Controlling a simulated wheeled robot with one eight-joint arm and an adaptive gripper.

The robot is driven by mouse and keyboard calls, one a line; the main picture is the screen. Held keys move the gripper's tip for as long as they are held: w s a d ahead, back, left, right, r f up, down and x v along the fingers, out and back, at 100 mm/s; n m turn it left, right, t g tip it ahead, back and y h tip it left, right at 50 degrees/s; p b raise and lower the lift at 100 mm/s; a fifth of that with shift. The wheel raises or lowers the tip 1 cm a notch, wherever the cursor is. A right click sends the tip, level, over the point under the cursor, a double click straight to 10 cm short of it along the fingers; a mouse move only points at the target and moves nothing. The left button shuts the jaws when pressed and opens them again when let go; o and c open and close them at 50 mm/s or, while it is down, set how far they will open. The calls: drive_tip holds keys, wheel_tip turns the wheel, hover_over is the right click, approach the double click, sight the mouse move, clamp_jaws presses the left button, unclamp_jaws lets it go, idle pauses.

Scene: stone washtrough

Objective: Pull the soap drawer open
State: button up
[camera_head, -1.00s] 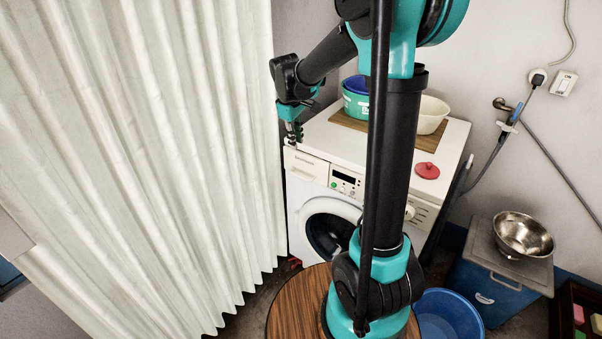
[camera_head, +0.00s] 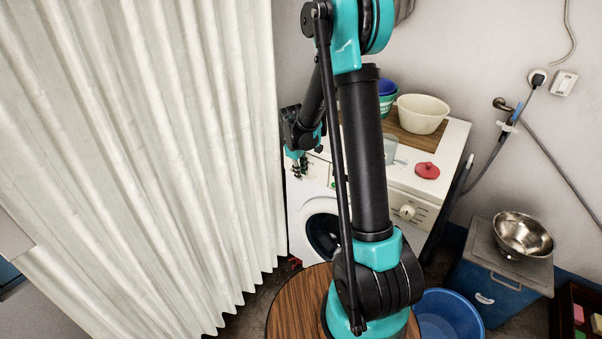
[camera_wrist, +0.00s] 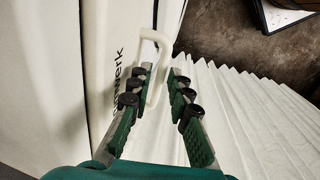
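The white washing machine (camera_head: 402,172) stands against the wall. Its soap drawer (camera_head: 315,173) is at the upper left of the front, partly covered by my gripper (camera_head: 299,167). In the wrist view the drawer front (camera_wrist: 108,75) carries dark lettering ending in "werk". A white loop handle (camera_wrist: 164,42) stands out from it. My gripper (camera_wrist: 161,75) is open, its two padded fingers apart on either side of the handle's near part. The handle lies close to the left finger; I cannot tell whether they touch. The drawer looks shut, though my arm hides part of it.
A pale pleated curtain (camera_head: 150,150) hangs close to the left of the machine. On the machine top are a red lid (camera_head: 427,171), a cream bowl (camera_head: 422,113) and a blue-green container (camera_head: 387,95). A blue basin (camera_head: 449,315) and a blue box (camera_head: 490,280) stand at right.

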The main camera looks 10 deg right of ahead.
drive_tip(key=shift+f, duration=0.2)
clamp_jaws()
idle(0.4)
drive_tip(key=s+a, duration=1.3)
drive_tip(key=shift+s, duration=0.4)
unclamp_jaws()
drive_tip(key=shift+r, duration=0.1)
